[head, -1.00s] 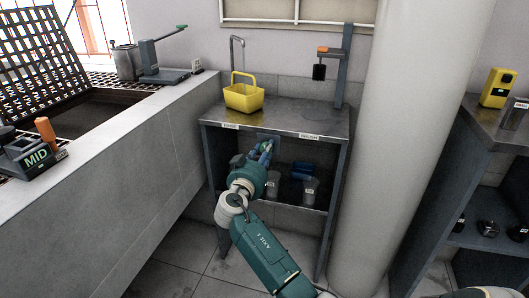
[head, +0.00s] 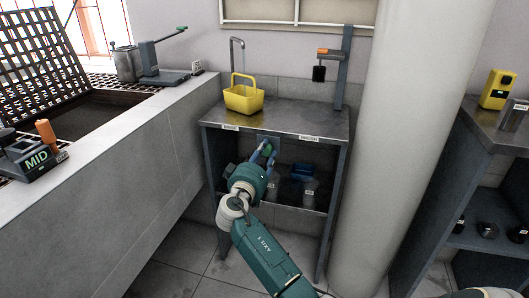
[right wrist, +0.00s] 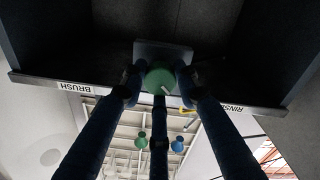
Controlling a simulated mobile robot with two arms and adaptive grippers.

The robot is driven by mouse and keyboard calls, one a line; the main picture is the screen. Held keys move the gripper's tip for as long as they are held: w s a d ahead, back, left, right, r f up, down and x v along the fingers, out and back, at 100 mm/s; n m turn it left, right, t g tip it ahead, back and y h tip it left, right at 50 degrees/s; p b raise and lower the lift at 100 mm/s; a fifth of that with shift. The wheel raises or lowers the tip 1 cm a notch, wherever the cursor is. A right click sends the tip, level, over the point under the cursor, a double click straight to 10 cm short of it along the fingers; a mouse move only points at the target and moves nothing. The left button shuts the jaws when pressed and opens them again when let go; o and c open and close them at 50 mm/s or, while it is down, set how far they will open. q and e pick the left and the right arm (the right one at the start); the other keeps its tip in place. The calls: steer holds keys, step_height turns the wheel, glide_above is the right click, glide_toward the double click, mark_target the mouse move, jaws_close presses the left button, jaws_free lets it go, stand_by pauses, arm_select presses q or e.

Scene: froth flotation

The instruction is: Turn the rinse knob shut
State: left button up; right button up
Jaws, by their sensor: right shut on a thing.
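The rinse knob (right wrist: 160,77) is a green round knob with a white mark, on a grey plate (right wrist: 155,50) under the bench top. My right gripper (right wrist: 160,85) has its blue fingers around the knob and is shut on it. My left gripper is not in view.
The steel bench (head: 285,115) carries a yellow basket (head: 244,96) under a bent tap (head: 233,52) and a grey stand (head: 345,70). Dark containers stand on the shelf below. A thick pale column (head: 418,130) is close on the right, and a grey wall (head: 120,170) on the left.

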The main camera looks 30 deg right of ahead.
steer(key=shift+f+n, duration=0.2)
steer(key=shift+n, duration=0.3)
steer(key=shift+s+n+p, duration=0.1)
steer(key=shift+n+p, duration=0.2)
steer(key=shift+n, duration=0.2)
steer(key=n+p, duration=0.3)
steer(key=n, duration=0.3)
steer(key=shift+f, duration=0.1)
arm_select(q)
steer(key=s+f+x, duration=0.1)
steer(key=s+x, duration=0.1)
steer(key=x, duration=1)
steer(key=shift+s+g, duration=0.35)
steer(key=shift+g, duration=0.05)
arm_select(e)
steer(key=shift+n, duration=0.5)
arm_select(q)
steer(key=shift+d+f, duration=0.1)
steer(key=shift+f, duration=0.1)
arm_select(e)
steer(key=shift+s+d, duration=0.1)
steer(key=o, duration=1)
steer(key=shift+o, duration=0.7)
